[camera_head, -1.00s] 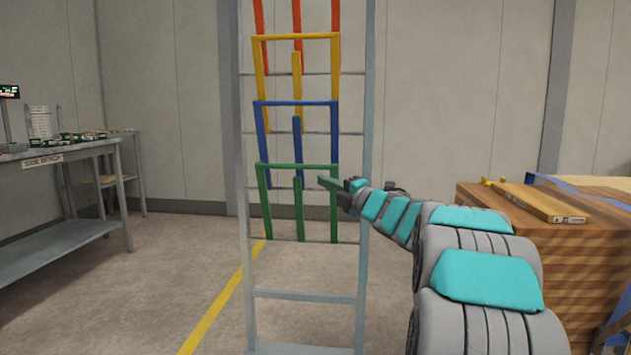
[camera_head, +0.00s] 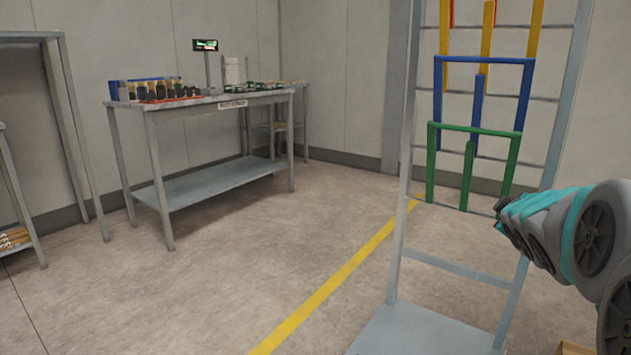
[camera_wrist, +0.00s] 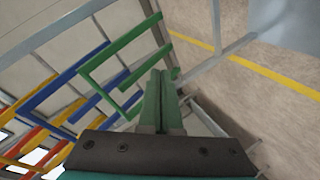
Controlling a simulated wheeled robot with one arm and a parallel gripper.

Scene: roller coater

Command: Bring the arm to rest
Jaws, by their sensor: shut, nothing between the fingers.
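My gripper (camera_wrist: 161,78) shows in the wrist view with its two green fingers together and nothing between them. In the head view my arm (camera_head: 550,225) is at the right edge, in front of the rack's right post, and its fingers cannot be made out there. In the wrist view the fingertips point toward the rack's green frame (camera_wrist: 117,46). A green bar end shows close beside the fingertips; I cannot tell whether they touch.
The grey rack (camera_head: 403,200) holds green (camera_head: 432,165), blue (camera_head: 485,60) and yellow frames. A grey table (camera_head: 210,180) carrying small goods stands at the back left, with shelving (camera_head: 75,140) at the far left. The floor between, crossed by a yellow line (camera_head: 330,287), is clear.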

